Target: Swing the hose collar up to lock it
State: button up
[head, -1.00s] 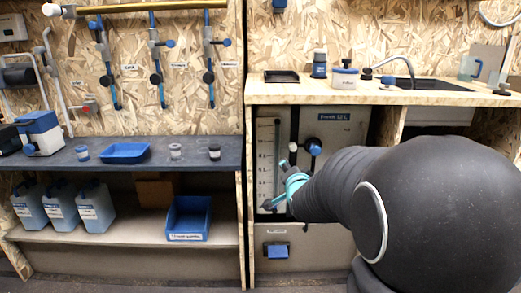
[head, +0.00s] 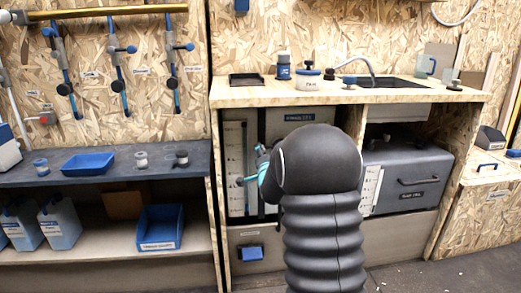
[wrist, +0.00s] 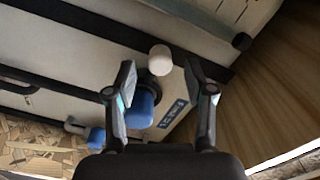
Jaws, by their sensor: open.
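In the wrist view a white ball knob (wrist: 160,58) shows beside a dark round fitting and a blue cylinder (wrist: 142,107) on the front of the pale tank. I cannot tell for sure which of these parts is the hose collar. My gripper (wrist: 160,76) is open, its two fingertips on either side of the white knob, with no clear contact. In the head view my arm hides most of the tank (head: 233,150) and its fittings. The teal part of my gripper (head: 263,175) shows at the tank's front, inside the left bay under the counter.
A smaller blue fitting with a white end (wrist: 96,137) is on the left in the wrist view. A wooden panel (wrist: 270,75) stands close on the right. A grey case (head: 408,178) fills the right bay, under the wooden counter (head: 400,96).

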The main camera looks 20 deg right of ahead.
jog(key=shift+x, duration=1.9)
grip_shut()
